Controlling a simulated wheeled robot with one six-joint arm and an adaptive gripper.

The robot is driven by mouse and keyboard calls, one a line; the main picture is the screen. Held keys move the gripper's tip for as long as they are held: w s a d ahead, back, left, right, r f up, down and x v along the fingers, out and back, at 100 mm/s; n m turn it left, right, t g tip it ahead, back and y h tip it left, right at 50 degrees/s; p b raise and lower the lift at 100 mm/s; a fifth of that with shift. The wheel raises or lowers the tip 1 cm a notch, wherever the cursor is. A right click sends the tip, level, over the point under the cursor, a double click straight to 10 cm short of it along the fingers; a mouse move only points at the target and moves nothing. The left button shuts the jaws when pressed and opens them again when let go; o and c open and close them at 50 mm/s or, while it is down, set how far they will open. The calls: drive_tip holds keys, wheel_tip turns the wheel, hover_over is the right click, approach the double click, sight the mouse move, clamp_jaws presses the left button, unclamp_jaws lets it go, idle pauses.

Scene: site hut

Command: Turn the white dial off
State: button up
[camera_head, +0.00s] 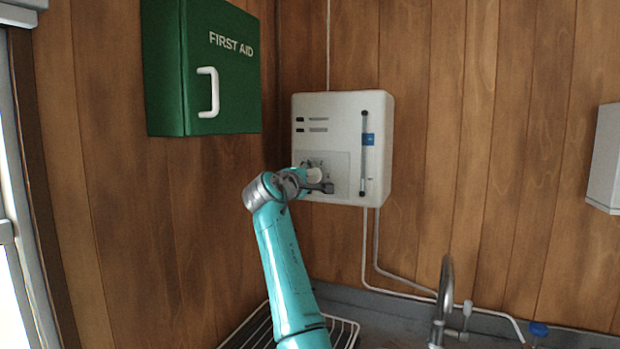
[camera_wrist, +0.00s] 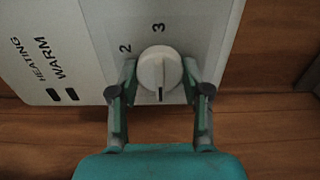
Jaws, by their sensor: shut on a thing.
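The white dial (camera_wrist: 158,66) sits on the front panel of a white wall heater (camera_head: 335,105). In the wrist view, my gripper (camera_wrist: 160,80) has one finger on each side of the dial and is shut on it. The dial's dark mark points down in that picture, towards my gripper's palm. The numbers 2 and 3 show beyond the dial; other markings near it are hidden by my fingers or out of view. In the head view, my gripper (camera_head: 318,185) is at the heater's lower left front and partly covers the dial.
A green first aid cabinet (camera_head: 222,75) hangs on the left wall, above my arm. White pipes (camera_head: 366,250) run down from the heater. A tap (camera_head: 442,300) stands at the lower right and a wire rack (camera_head: 345,330) lies below my arm.

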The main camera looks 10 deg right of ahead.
drive_tip(key=o, duration=1.2)
drive_tip(key=shift+c, duration=0.2)
drive_tip(key=shift+a, duration=0.1)
drive_tip(key=v, duration=1.1)
drive_tip(key=shift+s+a, duration=0.15)
drive_tip(key=shift+s, duration=0.25)
